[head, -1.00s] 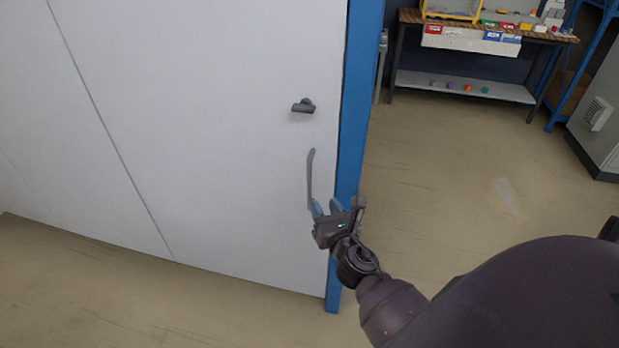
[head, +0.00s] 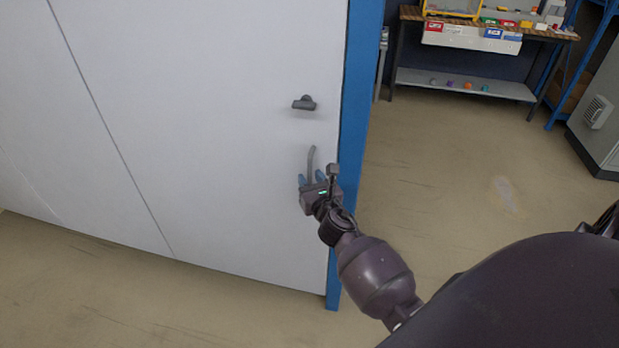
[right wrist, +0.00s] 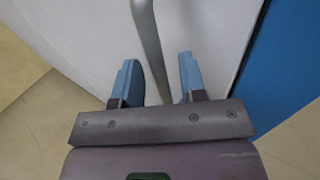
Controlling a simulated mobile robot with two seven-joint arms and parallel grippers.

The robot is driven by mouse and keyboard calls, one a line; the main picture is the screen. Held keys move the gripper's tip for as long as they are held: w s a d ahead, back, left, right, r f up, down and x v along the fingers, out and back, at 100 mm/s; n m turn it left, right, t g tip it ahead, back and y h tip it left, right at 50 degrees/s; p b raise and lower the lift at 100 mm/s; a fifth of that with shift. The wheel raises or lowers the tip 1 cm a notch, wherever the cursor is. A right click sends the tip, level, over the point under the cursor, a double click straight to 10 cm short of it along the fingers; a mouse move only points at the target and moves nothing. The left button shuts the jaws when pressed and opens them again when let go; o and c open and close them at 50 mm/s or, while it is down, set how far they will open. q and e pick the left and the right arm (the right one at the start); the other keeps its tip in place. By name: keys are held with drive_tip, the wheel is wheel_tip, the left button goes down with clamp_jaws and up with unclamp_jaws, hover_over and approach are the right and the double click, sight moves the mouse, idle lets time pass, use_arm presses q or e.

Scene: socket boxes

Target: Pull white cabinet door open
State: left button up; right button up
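The white cabinet door (head: 220,130) fills the left of the head view and looks shut against its blue frame (head: 354,120). A grey bar handle (head: 311,160) stands upright near the door's right edge. My right gripper (head: 311,178) is at the lower part of this handle. In the right wrist view the handle (right wrist: 148,45) runs down between the two blue fingertips of the gripper (right wrist: 158,75). The fingers are apart, with a gap on each side of the bar. The handle's lower end is hidden in the head view. My left gripper is not in view.
A dark latch knob (head: 304,103) sits on the door above the handle. A workbench (head: 490,30) with bins and small coloured items stands at the back right. A grey cabinet (head: 600,115) is at the far right. The floor (head: 450,170) between is clear.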

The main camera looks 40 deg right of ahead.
drive_tip(key=shift+w+d, duration=0.2)
drive_tip(key=shift+w, duration=0.3)
clamp_jaws()
drive_tip(key=shift+s+a, duration=0.1)
drive_tip(key=shift+a, duration=0.05)
